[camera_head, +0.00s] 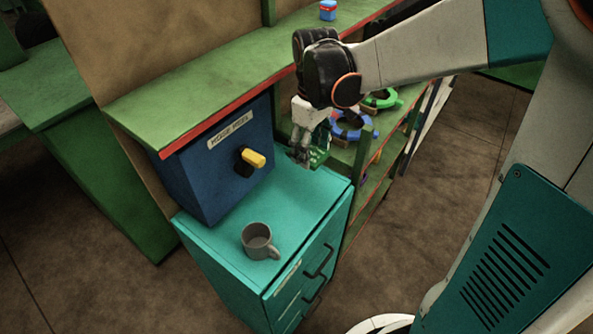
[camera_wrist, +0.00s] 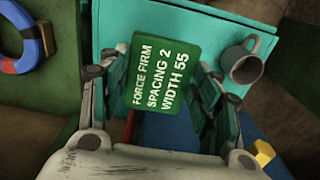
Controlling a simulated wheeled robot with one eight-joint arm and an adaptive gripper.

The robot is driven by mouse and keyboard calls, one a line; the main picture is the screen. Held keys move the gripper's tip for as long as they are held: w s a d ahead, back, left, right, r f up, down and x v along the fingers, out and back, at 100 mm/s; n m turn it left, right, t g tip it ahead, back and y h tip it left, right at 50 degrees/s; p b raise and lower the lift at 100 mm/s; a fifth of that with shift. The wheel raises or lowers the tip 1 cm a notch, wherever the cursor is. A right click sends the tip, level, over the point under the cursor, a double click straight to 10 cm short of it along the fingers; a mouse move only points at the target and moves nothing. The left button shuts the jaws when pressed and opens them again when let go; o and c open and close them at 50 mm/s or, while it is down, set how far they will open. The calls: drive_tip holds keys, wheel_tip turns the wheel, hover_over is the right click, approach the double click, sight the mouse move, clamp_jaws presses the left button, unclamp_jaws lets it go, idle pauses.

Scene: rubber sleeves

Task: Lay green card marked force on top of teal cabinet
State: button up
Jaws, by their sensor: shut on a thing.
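The green card (camera_wrist: 161,80) with white text "FORCE FIRM SPACING 2 WIDTH 55" is between the fingers of my gripper (camera_wrist: 160,108) in the wrist view. My gripper is shut on it. In the head view my gripper (camera_head: 304,158) is over the back right part of the teal cabinet (camera_head: 310,201), and a bit of the green card (camera_head: 319,157) shows beside the fingers. The teal cabinet top (camera_wrist: 120,28) lies beyond the card in the wrist view. I cannot tell whether the card touches the cabinet top.
A grey mug (camera_head: 259,241) stands on the cabinet's front part. A blue box (camera_head: 220,170) with a yellow-handled knob (camera_head: 253,158) stands at its back left. A green shelf (camera_head: 200,95) with a red edge overhangs behind. Blue and green rings (camera_head: 352,125) lie on shelves at right.

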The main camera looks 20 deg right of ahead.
sight(307, 202)
drive_tip(key=shift+w, duration=0.25)
wheel_tip(307, 202, down, 19)
drive_tip(key=b, duration=0.5)
drive_tip(key=shift+f, duration=0.2)
drive_tip(key=shift+b, duration=0.3)
drive_tip(key=shift+f, duration=0.2)
drive_tip(key=o, duration=1.1)
drive_tip(key=shift+c, duration=0.2)
drive_tip(key=shift+r, duration=0.1)
